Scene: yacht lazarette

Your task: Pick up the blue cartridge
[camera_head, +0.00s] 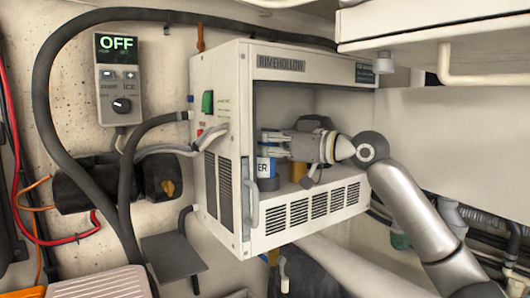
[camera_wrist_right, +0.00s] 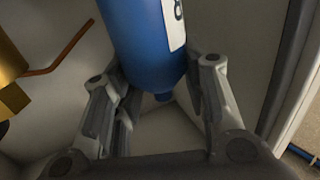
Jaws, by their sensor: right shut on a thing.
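The blue cartridge (camera_wrist_right: 140,45) fills the top middle of the right wrist view, with a white label on its side and a narrow tip at its near end. My right gripper (camera_wrist_right: 155,78) has a finger on either side of it and is shut on it. In the head view the right gripper (camera_head: 268,143) reaches from the right into the open cabinet (camera_head: 345,103). The cartridge, with its white label (camera_head: 263,166), stands at the left inside, partly hidden by the gripper and cabinet frame. My left gripper is not in view.
A brass-coloured part (camera_head: 298,171) is beside the cartridge inside the cabinet; it also shows in the wrist view (camera_wrist_right: 10,85). The cabinet door (camera_head: 249,200) is at the left of the opening. A control box (camera_head: 118,78) reading OFF hangs on the wall, with thick hoses nearby.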

